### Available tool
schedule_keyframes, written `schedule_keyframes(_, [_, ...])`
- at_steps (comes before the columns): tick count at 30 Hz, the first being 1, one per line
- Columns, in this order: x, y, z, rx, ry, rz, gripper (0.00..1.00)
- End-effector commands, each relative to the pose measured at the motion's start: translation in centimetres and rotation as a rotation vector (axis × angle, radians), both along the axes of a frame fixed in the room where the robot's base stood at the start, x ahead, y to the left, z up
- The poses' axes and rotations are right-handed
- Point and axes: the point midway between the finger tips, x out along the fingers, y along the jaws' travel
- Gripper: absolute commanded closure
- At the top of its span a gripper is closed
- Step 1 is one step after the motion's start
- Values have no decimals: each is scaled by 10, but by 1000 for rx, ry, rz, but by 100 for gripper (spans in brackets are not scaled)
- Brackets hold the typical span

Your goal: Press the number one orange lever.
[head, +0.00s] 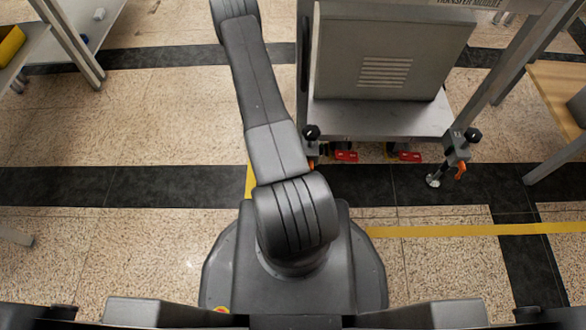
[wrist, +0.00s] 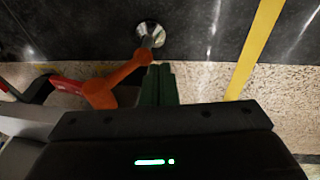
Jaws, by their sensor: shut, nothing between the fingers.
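In the wrist view an orange lever (wrist: 118,80) slants up to the right from a round pivot, with its end near a metal levelling foot on the floor. My gripper (wrist: 158,68) is shut and empty, its dark green fingers just right of and below the lever's end; I cannot tell whether they touch. In the head view one orange lever (head: 311,164) shows partly at the cart's left front corner beside my arm. Another orange lever (head: 460,171) hangs at the right front corner. I can read no number on either lever. My gripper is hidden in the head view.
A grey cart (head: 380,118) bears a large vented box. Red caster pedals (head: 345,155) sit low between its corners; a red part (wrist: 68,90) also lies left of the lever in the wrist view. A yellow floor line (head: 470,230) crosses open floor at right.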

Motion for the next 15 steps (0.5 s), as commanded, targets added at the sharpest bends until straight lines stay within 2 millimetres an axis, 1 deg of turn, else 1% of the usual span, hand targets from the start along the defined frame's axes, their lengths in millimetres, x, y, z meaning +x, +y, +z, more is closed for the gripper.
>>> schedule_keyframes(1, [0, -1, -6, 0, 1, -1, 100])
schedule_keyframes(9, [0, -6, -17, -1, 1, -2, 100])
schedule_keyframes(15, [0, -7, -16, 0, 1, -1, 100])
